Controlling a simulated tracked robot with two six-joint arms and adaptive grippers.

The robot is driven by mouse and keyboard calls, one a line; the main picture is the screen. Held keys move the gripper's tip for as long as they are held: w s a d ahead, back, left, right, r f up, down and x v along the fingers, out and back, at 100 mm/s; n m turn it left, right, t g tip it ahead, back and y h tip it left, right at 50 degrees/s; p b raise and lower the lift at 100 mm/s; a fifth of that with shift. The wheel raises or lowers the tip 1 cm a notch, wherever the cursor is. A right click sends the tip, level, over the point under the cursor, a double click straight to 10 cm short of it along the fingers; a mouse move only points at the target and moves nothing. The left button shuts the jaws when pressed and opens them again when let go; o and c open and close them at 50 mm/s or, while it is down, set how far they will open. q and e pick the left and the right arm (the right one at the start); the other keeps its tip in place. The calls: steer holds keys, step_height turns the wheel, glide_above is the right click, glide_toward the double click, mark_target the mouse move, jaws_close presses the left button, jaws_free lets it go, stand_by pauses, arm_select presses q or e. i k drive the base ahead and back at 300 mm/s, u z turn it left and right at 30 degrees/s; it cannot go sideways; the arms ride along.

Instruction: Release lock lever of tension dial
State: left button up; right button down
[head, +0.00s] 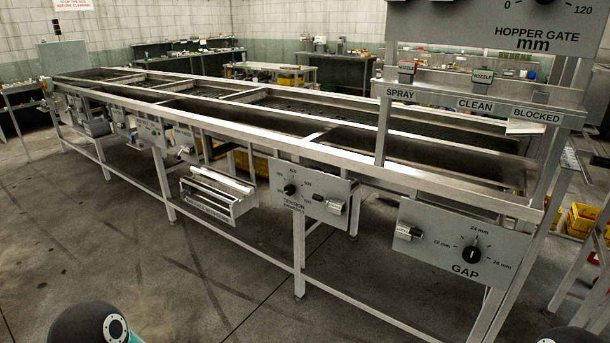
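The tension panel (309,195) is a grey plate on the near side of the long metal sizer frame, near the middle of the head view. Its tension dial (290,189) is a round black knob with a printed scale around it. The lock lever (333,206) is a small light-grey piece with a dark end, to the right of the knob on the same plate. Its locked or released position is too small to tell. Neither gripper shows; only dark rounded parts of my arms show at the bottom edge, well apart from the panel.
A similar gap panel with a black gap dial (471,254) and its own lever (408,232) is to the right. A slatted metal tray (217,194) juts out to the left. The floor in front is clear.

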mark_target(315, 197)
steer(key=u, duration=0.25)
steer(key=i, duration=1.6)
steer(key=u, duration=0.4)
